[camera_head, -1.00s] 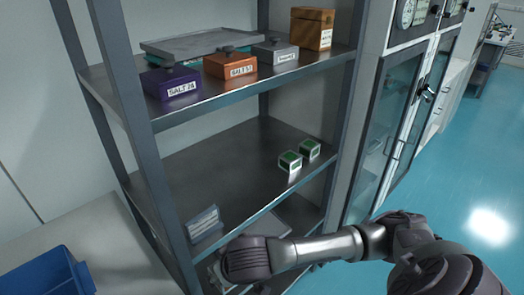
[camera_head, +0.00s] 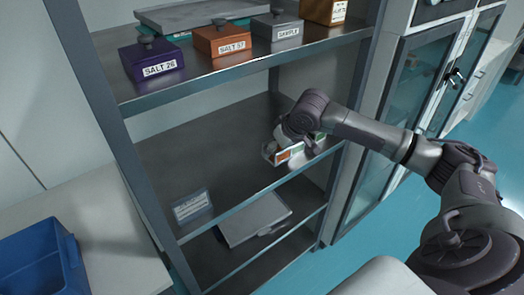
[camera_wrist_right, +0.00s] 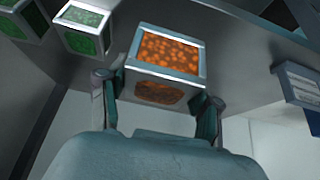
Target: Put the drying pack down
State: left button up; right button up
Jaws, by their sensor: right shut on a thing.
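The drying pack, a small pale-framed box with orange beads behind its windows, shows in the wrist view (camera_wrist_right: 168,52) and at the middle shelf's front edge in the head view (camera_head: 284,157). My right gripper (camera_wrist_right: 158,92) is shut on it, one finger on each side; it also shows in the head view (camera_head: 287,139). I cannot tell whether the pack touches the shelf (camera_head: 225,165). Two similar green packs stand beside it in the wrist view (camera_wrist_right: 84,28); my gripper mostly hides them in the head view. My left gripper is out of view.
A small sign (camera_head: 192,205) stands at the middle shelf's front left; the shelf between it and the packs is clear. The upper shelf holds a purple box (camera_head: 151,61), an orange box (camera_head: 222,41) and a grey box (camera_head: 277,30). A blue bin (camera_head: 35,262) stands lower left.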

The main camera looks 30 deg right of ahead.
jog(key=w+f, duration=0.2)
jog(key=w, duration=0.1)
jog(key=w+f, duration=0.1)
jog(key=w, duration=0.1)
jog(key=shift+w+p, duration=0.15)
jog(key=shift+p, duration=0.2)
notch_tip(320, 180, down, 4)
jog(key=shift+d+f+p, duration=0.1)
jog(key=shift+f+p, duration=0.05)
jog(key=shift+p, duration=0.35)
jog(key=o, duration=1.2)
jog(key=shift+o, duration=0.2)
jog(key=b+v, duration=0.1)
jog(key=v, duration=1.1)
